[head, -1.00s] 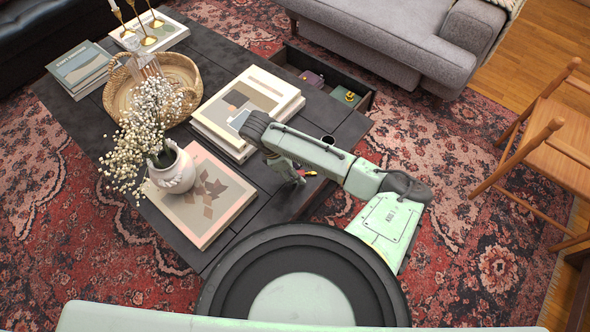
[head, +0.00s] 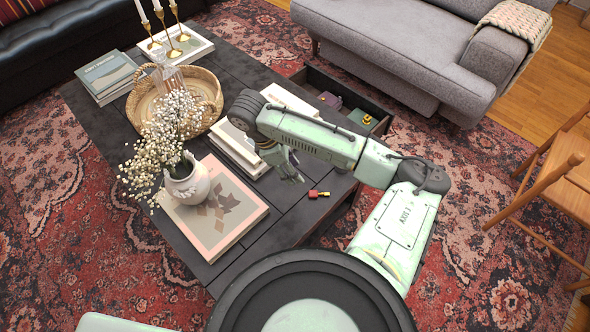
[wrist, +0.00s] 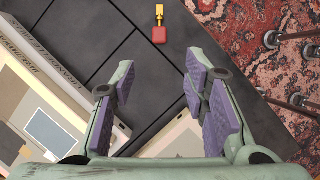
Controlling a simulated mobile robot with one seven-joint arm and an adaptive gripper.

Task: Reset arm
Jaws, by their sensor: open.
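My gripper (head: 285,170) hangs above the near right part of the dark coffee table (head: 292,222). A small red and gold object (head: 318,193) lies on the table near the right edge, apart from the fingers. The red and gold object also shows beyond the fingertips in the wrist view (wrist: 159,32). My arm reaches across the table's right side and hides part of it.
Stacked books (head: 230,150), a flat book (head: 240,226) and a white vase (head: 187,181) with dried flowers stand on the table. A woven basket (head: 205,87) is behind. An open drawer (head: 376,108) juts out towards the grey sofa (head: 400,48). A wooden chair (head: 553,180) stands right.

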